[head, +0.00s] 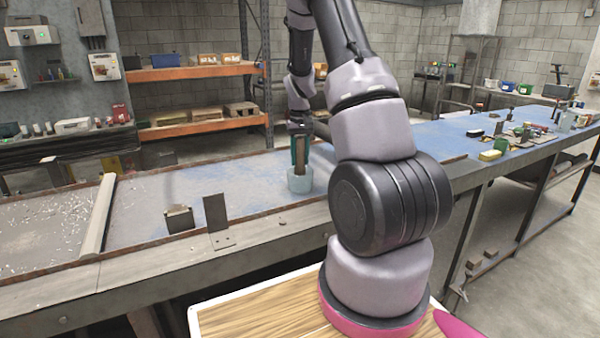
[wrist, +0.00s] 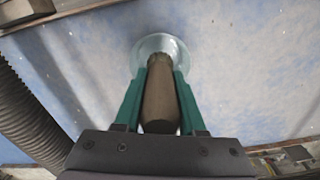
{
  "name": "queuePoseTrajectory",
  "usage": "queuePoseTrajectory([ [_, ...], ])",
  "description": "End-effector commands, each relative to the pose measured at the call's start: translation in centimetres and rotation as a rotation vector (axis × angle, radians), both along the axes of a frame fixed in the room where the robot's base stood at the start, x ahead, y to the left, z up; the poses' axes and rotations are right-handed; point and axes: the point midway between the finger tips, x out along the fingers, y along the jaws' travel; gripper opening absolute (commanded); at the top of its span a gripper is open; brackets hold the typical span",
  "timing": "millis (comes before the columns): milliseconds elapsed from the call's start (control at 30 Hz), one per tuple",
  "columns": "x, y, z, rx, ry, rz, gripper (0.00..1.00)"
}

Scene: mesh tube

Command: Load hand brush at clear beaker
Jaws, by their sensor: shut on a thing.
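The clear beaker (head: 300,183) stands upright on the blue worktable and looks pale and see-through. In the wrist view its round rim (wrist: 149,45) shows around the far end of the brush. The hand brush (wrist: 160,95) is a brown, long piece held between green fingers. My gripper (wrist: 162,72) is shut on it, and its fingertips are at the beaker's mouth. In the head view the brush (head: 300,152) is upright directly above the beaker, its lower end hidden. I cannot tell how deep the brush reaches inside.
The blue worktable (head: 245,185) has a raised rim. A metal bracket (head: 217,222) and a small block (head: 179,219) stand left of the beaker, near the front edge. Several small items crowd the table's far right. The surface just around the beaker is clear.

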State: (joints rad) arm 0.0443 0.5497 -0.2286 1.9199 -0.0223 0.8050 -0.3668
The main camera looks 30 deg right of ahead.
Motion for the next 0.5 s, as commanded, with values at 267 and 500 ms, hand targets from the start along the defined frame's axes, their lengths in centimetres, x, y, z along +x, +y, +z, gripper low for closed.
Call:
queuePoseTrajectory([
  [267, 0.0, 0.0, 2.3, 0.0, -0.002, 0.0, 0.0],
  [500, 0.0, 0.0, 4.2, -0.001, -0.003, 0.0, 0.0],
])
